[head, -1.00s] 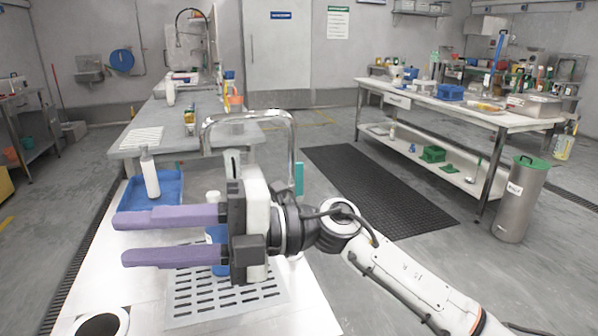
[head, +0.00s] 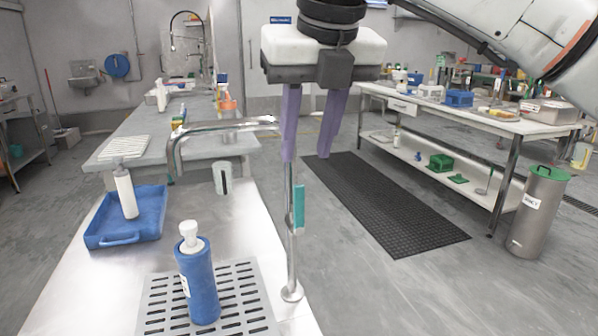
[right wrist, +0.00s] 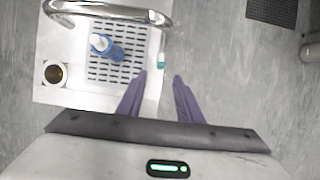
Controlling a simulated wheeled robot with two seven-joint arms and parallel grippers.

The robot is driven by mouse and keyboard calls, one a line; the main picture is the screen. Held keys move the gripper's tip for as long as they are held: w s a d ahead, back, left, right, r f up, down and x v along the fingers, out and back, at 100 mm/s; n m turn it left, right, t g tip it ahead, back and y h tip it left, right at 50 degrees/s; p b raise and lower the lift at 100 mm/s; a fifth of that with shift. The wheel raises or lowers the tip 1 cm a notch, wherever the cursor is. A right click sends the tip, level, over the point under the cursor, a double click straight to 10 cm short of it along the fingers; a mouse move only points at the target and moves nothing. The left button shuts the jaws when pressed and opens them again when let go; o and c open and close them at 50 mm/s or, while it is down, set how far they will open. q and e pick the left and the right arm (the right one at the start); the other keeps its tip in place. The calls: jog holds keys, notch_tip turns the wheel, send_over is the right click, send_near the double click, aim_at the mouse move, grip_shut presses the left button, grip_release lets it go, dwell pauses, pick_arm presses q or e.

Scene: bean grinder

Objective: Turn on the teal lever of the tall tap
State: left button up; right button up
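The tall chrome tap (head: 291,250) stands at the right edge of the white counter, and its spout bends left. Its teal lever (head: 299,205) is a short upright bar on the right of the column. My right gripper (head: 307,158) points down with purple fingers apart and empty, above the lever. Its left finger covers part of the tap's upper column. In the right wrist view, the teal lever (right wrist: 161,61) shows just beyond the gap between the open fingertips (right wrist: 160,77); I see no contact. My left gripper is not in view.
A blue bottle with a white pump (head: 199,285) stands on the slotted drain plate (head: 250,290). A blue tray (head: 95,235) holds a white bottle (head: 126,195). A pale cup (head: 222,178) stands behind.

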aim_at(299, 185)
jog(key=x, duration=0.4)
jog(key=shift+w+d+r+b, duration=0.1)
jog(key=shift+w+b, duration=0.1)
jog(key=shift+b, duration=0.15)
jog(key=x, duration=0.5)
jog(key=shift+w+f+b, duration=0.25)
jog(key=shift+f+b, duration=0.05)
jog(key=shift+f, duration=0.25)
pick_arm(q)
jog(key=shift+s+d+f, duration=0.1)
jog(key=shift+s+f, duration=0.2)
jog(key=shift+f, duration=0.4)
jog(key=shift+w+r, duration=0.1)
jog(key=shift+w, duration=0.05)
pick_arm(e)
grip_shut()
